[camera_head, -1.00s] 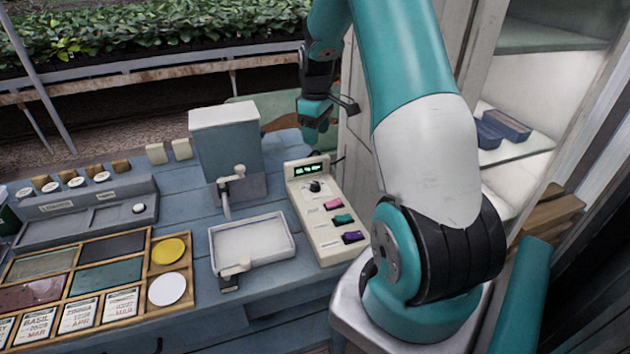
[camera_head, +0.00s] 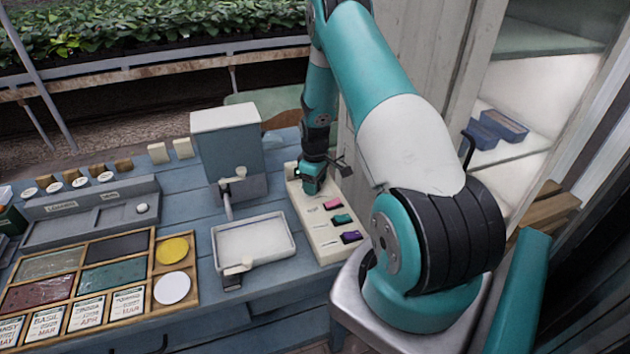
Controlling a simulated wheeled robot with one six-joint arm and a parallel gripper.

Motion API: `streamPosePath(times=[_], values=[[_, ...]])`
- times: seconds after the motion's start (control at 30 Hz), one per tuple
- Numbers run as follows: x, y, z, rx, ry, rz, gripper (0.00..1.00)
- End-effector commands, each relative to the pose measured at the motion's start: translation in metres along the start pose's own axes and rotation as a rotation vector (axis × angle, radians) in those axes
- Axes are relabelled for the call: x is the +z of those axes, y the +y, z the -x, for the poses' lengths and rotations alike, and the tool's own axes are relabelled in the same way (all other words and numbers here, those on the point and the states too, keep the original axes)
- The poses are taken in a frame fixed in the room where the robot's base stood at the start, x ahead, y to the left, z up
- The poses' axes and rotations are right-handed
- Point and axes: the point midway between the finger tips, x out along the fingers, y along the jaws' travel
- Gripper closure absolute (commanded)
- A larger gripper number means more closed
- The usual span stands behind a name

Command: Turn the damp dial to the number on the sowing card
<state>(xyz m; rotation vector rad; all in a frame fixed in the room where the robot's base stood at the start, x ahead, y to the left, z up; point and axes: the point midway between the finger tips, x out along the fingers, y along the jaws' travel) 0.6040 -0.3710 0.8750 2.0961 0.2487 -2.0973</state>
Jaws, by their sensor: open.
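The control box (camera_head: 327,243) is a long cream panel on the bench, with pink, green and purple switches down its front half. My gripper (camera_head: 312,186) is over its back end and hides the dial and the lit display there. The jaws are open; I cannot tell whether they touch the dial. Sowing cards stand in the wooden tray at the lower left: a Basil card (camera_head: 46,322), a card beside it (camera_head: 87,312), another (camera_head: 128,302), and one cut off at the left edge. Their small print is hard to read.
A grey dispenser box (camera_head: 226,137) with a lever stands left of the control box. A white tray (camera_head: 290,250) sits in front of it. The wooden seed tray (camera_head: 150,262) holds coloured squares and discs. A pale door post (camera_head: 400,60) rises close behind my arm.

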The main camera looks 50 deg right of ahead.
Motion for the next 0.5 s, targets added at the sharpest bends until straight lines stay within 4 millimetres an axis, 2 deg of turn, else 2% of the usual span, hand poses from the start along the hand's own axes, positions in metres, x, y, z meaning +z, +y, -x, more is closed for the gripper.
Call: streamPosePath(times=[0.2,0.4,0.43,0.5], values=[[-0.0002,0.0002,-0.0001,0.001,0.001,0.0,0.41],[-0.0001,0.0002,0.0001,0.001,0.0,0.0,0.87],[-0.0001,0.0002,0.0001,0.001,0.0,0.0,0.9],[-0.0001,0.0003,0.0002,0.001,0.0,0.0,0.9]])
